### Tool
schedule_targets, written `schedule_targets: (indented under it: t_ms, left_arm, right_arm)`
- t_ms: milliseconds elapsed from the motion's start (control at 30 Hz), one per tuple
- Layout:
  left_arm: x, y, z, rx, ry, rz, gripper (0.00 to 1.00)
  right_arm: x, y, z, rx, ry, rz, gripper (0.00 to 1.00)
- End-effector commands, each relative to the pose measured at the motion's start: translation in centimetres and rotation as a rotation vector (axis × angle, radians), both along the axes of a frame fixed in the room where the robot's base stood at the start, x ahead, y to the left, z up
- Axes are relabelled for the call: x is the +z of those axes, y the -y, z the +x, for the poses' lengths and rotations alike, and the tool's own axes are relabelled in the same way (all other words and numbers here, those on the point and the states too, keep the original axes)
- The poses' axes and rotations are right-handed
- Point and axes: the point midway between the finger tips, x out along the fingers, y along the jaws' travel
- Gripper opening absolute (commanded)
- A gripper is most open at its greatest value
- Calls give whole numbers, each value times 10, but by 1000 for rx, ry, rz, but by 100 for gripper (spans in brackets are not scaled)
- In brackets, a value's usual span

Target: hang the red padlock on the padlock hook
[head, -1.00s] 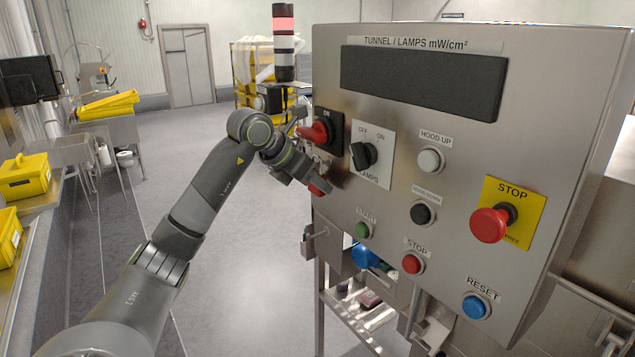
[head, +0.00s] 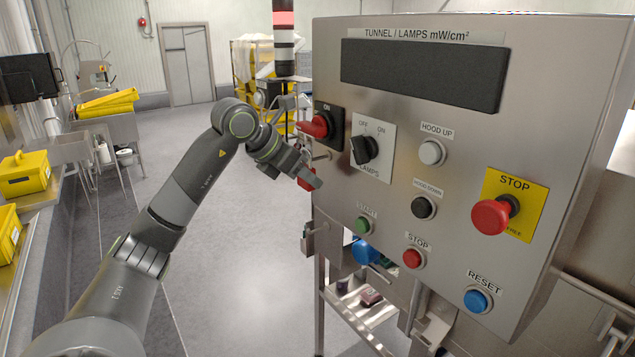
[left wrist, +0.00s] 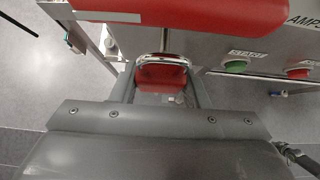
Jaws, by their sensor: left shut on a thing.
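The red padlock (left wrist: 162,77) with its silver shackle is between the fingers of my left gripper in the left wrist view. My left gripper (head: 308,178) is shut on it beside the left edge of the control panel, below the red rotary switch. In the head view only a bit of red padlock (head: 305,184) shows past the fingers. A thin metal rod, seemingly the padlock hook (head: 320,157), sticks out by the panel edge just above the gripper. In the left wrist view the rod (left wrist: 164,42) meets the shackle's top; I cannot tell whether the shackle is around it. My right gripper is out of view.
The steel control panel (head: 390,200) fills the right side. The red rotary switch (head: 316,125) juts out just above the gripper. A black lamps switch (head: 364,150) and the green start button (head: 363,225) are close by. Open floor (head: 230,270) lies to the left.

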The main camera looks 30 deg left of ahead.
Motion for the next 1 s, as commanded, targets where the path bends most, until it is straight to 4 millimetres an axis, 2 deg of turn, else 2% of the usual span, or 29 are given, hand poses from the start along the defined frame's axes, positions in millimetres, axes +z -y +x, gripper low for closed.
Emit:
schedule_targets:
  t_ms: [600, 1000]
  left_arm:
    - [-2, -14, -33, 1, 1, 1, 0]
    - [0, -14, -36, -1, 0, -1, 0]
  right_arm:
    - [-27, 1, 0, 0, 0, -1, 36]
    - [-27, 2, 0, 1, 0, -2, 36]
